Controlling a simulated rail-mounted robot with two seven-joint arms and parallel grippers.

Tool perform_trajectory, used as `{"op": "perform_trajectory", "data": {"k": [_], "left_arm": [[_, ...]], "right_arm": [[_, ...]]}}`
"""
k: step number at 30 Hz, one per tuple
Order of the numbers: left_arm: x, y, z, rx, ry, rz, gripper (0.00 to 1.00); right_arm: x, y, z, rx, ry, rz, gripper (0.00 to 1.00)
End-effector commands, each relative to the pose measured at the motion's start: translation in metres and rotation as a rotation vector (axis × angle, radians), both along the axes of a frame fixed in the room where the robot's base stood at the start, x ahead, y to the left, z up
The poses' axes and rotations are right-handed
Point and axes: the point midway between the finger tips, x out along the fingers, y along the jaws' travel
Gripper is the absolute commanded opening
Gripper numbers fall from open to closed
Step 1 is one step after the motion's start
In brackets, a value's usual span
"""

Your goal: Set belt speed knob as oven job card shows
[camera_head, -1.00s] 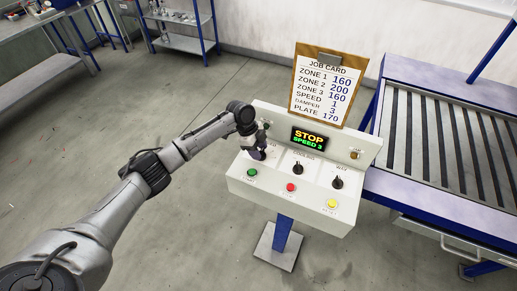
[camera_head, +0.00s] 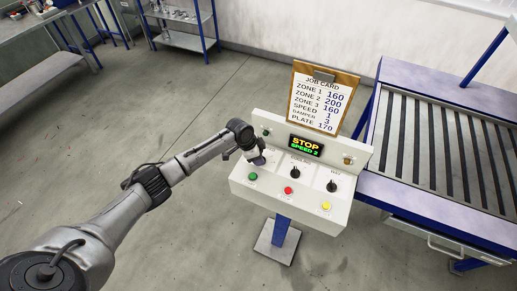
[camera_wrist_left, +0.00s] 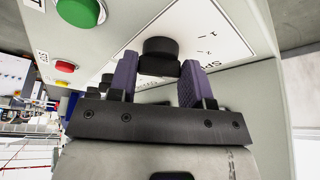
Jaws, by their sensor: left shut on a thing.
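The job card (camera_head: 319,100) stands on a clipboard behind the control box and reads SPEED 1. The display (camera_head: 306,145) on the box reads STOP and SPEED 2. My left gripper (camera_head: 257,160) is at the leftmost knob of the panel and hides most of it in the head view. In the left wrist view the black speed knob (camera_wrist_left: 160,48) sits between the purple fingers of my left gripper (camera_wrist_left: 158,82), which is shut on it. My right gripper is not in view.
Two more black knobs (camera_head: 295,172) (camera_head: 332,186) sit to the right. Green (camera_head: 252,177), red (camera_head: 288,190) and yellow (camera_head: 326,206) buttons line the front. A roller conveyor (camera_head: 450,150) stands to the right.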

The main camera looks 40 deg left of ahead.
Motion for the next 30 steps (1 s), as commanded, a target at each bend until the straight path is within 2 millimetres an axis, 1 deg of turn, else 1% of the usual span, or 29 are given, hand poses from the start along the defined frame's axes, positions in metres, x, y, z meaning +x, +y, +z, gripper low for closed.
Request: {"op": "perform_trajectory", "data": {"k": [1,6,12,21,30], "left_arm": [[-0.001,-0.002,0.007,-0.003,0.001,0.044,0.22],[-0.002,-0.003,0.007,-0.002,0.001,0.204,0.22],[-0.002,-0.005,0.006,-0.002,0.001,0.38,0.22],[-0.002,-0.007,0.004,-0.003,0.0,0.581,0.22],[-0.002,-0.008,0.002,-0.002,-0.001,0.685,0.22]], "right_arm": [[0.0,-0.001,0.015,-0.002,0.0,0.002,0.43],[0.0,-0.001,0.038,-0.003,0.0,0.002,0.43],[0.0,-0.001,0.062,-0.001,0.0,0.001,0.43],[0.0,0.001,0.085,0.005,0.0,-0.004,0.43],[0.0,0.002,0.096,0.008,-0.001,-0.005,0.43]]}}
